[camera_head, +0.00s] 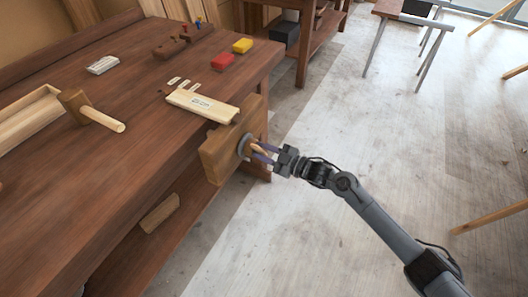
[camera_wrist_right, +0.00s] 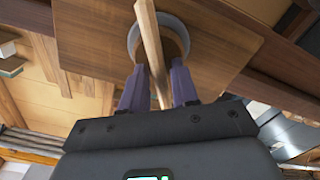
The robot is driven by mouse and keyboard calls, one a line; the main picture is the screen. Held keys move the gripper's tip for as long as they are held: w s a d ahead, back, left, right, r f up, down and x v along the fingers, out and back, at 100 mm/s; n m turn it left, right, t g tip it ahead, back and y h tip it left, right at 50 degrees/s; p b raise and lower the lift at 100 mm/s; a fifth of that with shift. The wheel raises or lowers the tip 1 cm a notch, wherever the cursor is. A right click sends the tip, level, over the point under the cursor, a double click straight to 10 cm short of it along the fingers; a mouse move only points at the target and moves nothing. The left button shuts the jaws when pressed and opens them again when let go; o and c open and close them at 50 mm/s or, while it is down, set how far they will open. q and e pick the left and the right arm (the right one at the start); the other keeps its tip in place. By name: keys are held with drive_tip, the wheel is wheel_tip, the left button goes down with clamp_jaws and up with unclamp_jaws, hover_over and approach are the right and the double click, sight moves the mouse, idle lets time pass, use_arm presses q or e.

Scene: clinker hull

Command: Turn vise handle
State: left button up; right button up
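The vise is a wooden jaw block (camera_head: 222,158) on the bench's right edge, with a round grey collar (camera_head: 243,146) on its outer face. The vise handle, a thin wooden bar, crosses in front of the collar; it shows in the right wrist view (camera_wrist_right: 150,36), running slightly tilted from the top down between my fingers. My right gripper (camera_head: 262,153) is at the collar, its purple fingers pointing at the vise. In the right wrist view (camera_wrist_right: 159,72) the fingers stand on either side of the handle with visible gaps, so it looks open. My left gripper is out of view.
A sawhorse (camera_head: 405,30) stands at the back right. The floor right of the bench is mostly clear.

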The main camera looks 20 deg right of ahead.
clamp_jaws()
drive_tip(key=shift+r+m+p, duration=0.15)
drive_tip(key=shift+m+p, duration=0.35)
drive_tip(key=shift+p, duration=0.25)
drive_tip(key=m+p, duration=0.3)
drive_tip(key=m, duration=0.2)
drive_tip(key=m+p, duration=0.3)
drive_tip(key=m, duration=0.3)
drive_tip(key=w+d+m+p, duration=0.1)
drive_tip(key=m+p, duration=0.2)
drive_tip(key=m, duration=0.2)
drive_tip(key=shift+f+m+p, duration=0.3)
drive_tip(key=shift+f+p, duration=0.05)
drive_tip(key=shift+s+f, duration=0.1)
drive_tip(key=shift+f, duration=0.05)
